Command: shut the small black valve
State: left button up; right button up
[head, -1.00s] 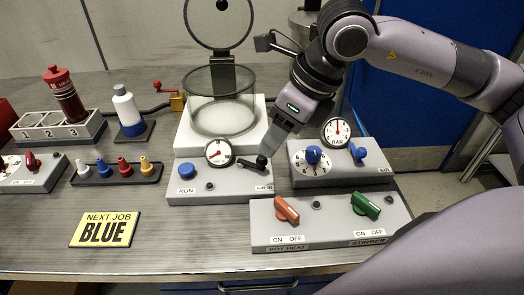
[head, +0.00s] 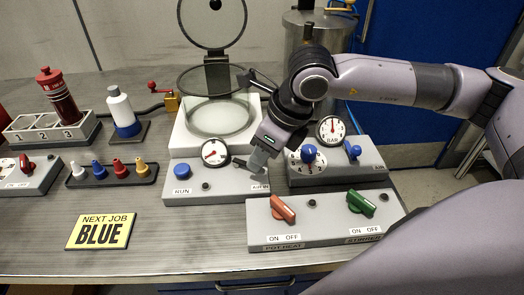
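The small black valve (head: 239,162) is on the grey RUN panel (head: 225,189), just right of the panel's round gauge (head: 214,152). Only the left end of its lever shows; the knob end is hidden behind my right gripper. My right gripper (head: 258,163) points down at the panel's right part, over the knob end of the valve. I cannot tell whether its fingers are closed on the knob or only beside it. My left gripper is not in view.
A blue-knobbed air panel (head: 345,173) is close right of the gripper. The switch panel (head: 325,226) with red and green knobs is in front. The bench around the BLUE sign (head: 101,231) is clear.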

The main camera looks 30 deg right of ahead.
grip_shut()
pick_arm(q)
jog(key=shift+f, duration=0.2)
pick_arm(e)
jog(key=shift+d+f, duration=0.1)
jog(key=shift+w+d+n+y+b, duration=0.15)
jog(key=shift+w+n+b, duration=0.05)
jog(key=shift+n+b, duration=0.25)
jog(key=shift+w+d+n+y+b, duration=0.15)
jog(key=shift+n+b, duration=0.15)
jog(key=shift+n, duration=0.25)
jog(key=shift+w+d+n+g+b, duration=0.2)
jog(key=shift+w+n+g+b, duration=0.15)
jog(key=shift+n, duration=0.35)
jog(key=shift+w+d+n+g+y, duration=0.15)
jog(key=shift+n+g+y, duration=0.1)
jog(key=shift+n+y, duration=0.25)
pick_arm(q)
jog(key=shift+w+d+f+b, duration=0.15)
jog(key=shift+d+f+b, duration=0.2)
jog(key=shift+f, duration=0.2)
pick_arm(e)
jog(key=shift+w+d+n, duration=0.15)
jog(key=shift+w+n, duration=0.15)
jog(key=shift+n, duration=0.4)
